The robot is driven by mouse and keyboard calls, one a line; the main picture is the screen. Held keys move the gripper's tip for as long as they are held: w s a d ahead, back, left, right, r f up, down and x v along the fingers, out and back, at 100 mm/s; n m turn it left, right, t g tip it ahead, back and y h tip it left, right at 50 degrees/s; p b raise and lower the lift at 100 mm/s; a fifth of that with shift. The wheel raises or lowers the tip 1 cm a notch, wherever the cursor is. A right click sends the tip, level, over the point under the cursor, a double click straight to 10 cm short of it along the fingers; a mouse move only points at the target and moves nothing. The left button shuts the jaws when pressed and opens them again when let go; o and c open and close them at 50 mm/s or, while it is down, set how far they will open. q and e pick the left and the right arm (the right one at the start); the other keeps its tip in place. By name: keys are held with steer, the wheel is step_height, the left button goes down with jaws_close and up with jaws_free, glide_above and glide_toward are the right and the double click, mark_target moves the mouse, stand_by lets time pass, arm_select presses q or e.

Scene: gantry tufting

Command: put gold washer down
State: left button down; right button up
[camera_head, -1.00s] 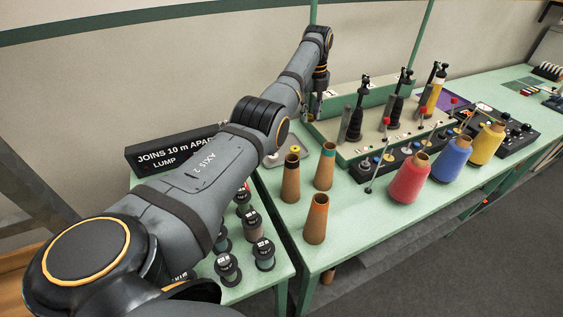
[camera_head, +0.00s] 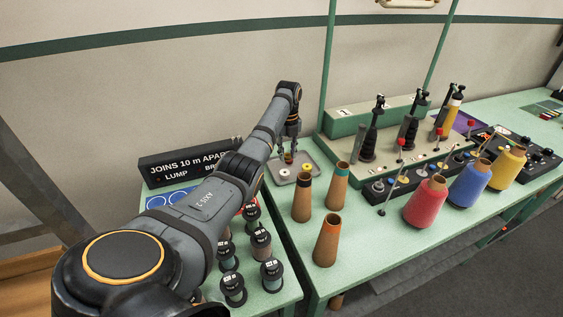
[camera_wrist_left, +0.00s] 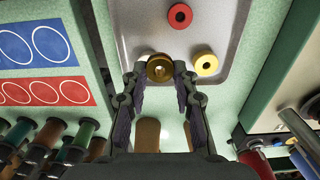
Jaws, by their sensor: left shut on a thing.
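The gold washer (camera_wrist_left: 160,68) sits between the fingertips of my left gripper (camera_wrist_left: 158,77) in the left wrist view. The gripper is shut on it. In the head view my left gripper (camera_head: 289,158) points down over the pale grey tray (camera_head: 273,161). The tray also shows beneath the washer in the left wrist view (camera_wrist_left: 225,25). A red washer (camera_wrist_left: 180,16) and a yellow washer (camera_wrist_left: 205,62) lie on the tray, apart from the gold one. I cannot tell the exact gap between gold washer and tray. My right gripper is out of view.
Several brown cones (camera_head: 327,240) stand just in front of the tray. A green stand with dark upright tools (camera_head: 410,128) is to the right. Red (camera_head: 425,201), blue (camera_head: 470,183) and yellow (camera_head: 506,167) yarn cones stand further right. Several small spools (camera_head: 261,243) stand at front left.

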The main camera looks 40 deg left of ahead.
arm_select(q)
steer(key=shift+s+a+f, duration=0.2)
steer(key=shift+a+f, duration=0.2)
steer(key=shift+f, duration=0.15)
steer(key=f, duration=0.2)
steer(key=a+f+p, duration=0.1)
steer(key=shift+s+a+f, duration=0.1)
steer(key=shift+s+f, duration=0.3)
steer(key=shift+f, duration=0.4)
steer(key=shift+w, duration=0.1)
steer(key=shift+f, duration=0.2)
steer(key=c, duration=1)
jaws_free()
steer(key=shift+c, duration=0.2)
